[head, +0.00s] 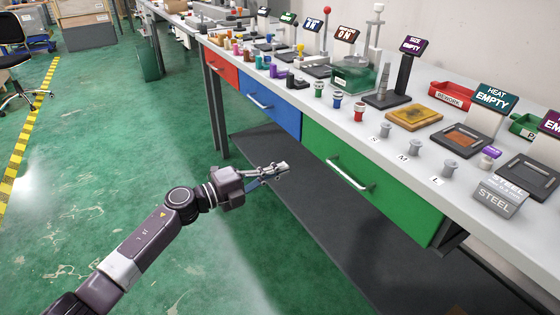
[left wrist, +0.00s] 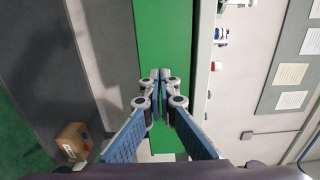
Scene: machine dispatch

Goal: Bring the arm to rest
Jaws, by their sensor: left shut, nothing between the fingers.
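My left arm comes in from the lower left in the head view. Its gripper (head: 281,168) is shut and empty, held in the air in front of the workbench, below the height of the bench top and over the dark lower shelf. In the left wrist view the gripper (left wrist: 160,76) shows with its fingertips together and nothing between them. Behind the fingertips there is the green drawer front (left wrist: 165,35). My right gripper is in neither view.
The workbench top (head: 395,150) holds several coloured spools, a green box (head: 353,78), a yellow pad (head: 414,117) and sign displays. The red, blue and green drawers (head: 370,185) are closed. A dark shelf (head: 345,225) runs below. Green floor lies open at left.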

